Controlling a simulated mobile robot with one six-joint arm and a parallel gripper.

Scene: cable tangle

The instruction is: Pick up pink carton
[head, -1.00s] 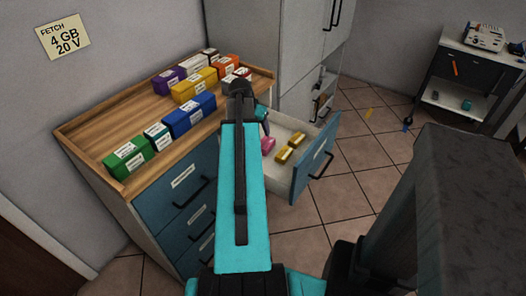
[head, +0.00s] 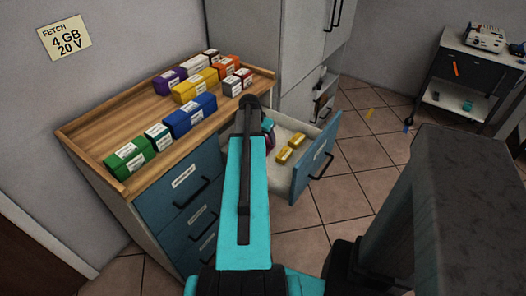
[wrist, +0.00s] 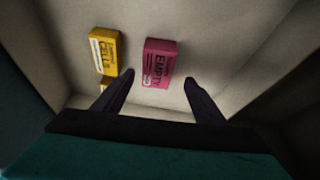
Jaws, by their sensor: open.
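The pink carton (wrist: 160,62) lies in the open drawer (head: 318,165), its label reading "EMPTY" in the wrist view. In the head view my arm hides nearly all of it. My gripper (wrist: 155,82) is open and empty, with its two dark fingers apart. I cannot tell how high the fingers are above the drawer floor.
A yellow carton (wrist: 103,52) marked "CELLS" lies left of the pink one, with another yellow piece by the left finger. Drawer walls stand close around. Several coloured boxes, including a blue one (head: 190,116), stand on the wooden counter (head: 110,112) above.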

